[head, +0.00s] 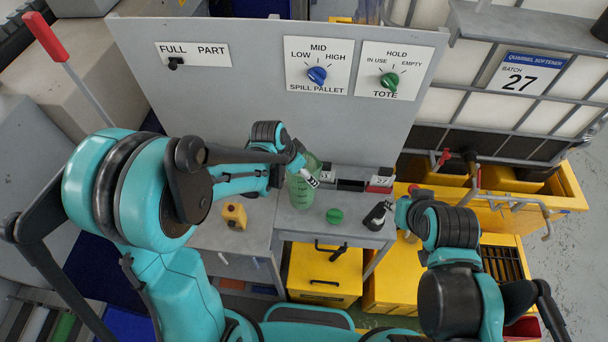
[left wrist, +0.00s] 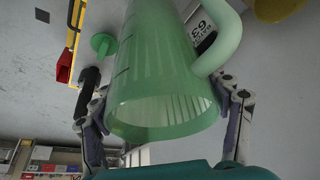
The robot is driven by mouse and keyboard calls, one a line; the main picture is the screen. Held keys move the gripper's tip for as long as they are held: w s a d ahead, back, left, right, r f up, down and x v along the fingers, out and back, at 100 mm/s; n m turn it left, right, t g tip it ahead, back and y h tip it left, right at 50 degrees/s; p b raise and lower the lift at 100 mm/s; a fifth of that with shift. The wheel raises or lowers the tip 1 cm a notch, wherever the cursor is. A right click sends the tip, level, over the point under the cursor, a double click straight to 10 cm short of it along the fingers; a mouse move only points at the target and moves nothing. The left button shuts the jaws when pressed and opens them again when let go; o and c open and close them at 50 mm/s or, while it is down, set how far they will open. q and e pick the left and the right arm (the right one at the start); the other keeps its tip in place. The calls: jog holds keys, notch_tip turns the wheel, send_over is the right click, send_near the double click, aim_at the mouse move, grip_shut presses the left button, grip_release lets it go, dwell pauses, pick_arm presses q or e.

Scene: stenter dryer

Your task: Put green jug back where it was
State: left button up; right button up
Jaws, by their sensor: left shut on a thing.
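The green jug (head: 301,191) is translucent and upright over the small grey bench. Whether its base touches the bench is hard to tell. My left gripper (head: 298,160) is shut on it near the rim. In the left wrist view the open-mouthed jug (left wrist: 160,85) sits between the fingers, with its handle toward the right finger. A green round cap (head: 335,216) lies on the bench to the right of the jug. My right gripper (head: 404,212) is near the bench's right edge, and its fingers are not clear.
A grey panel with knobs (head: 318,75) stands behind the bench (head: 310,225). A yellow block (head: 235,215) is to the left. A black item (head: 376,216) with a white label is on the right. Yellow bins (head: 325,272) sit below. A caged tote (head: 520,90) stands at right.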

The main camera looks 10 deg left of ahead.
pick_arm(q)
notch_tip(320, 180, down, 2)
jog(key=shift+w, duration=0.1)
jog(key=o, duration=1.8)
jog(key=shift+f, duration=0.1)
jog(key=shift+o, duration=0.2)
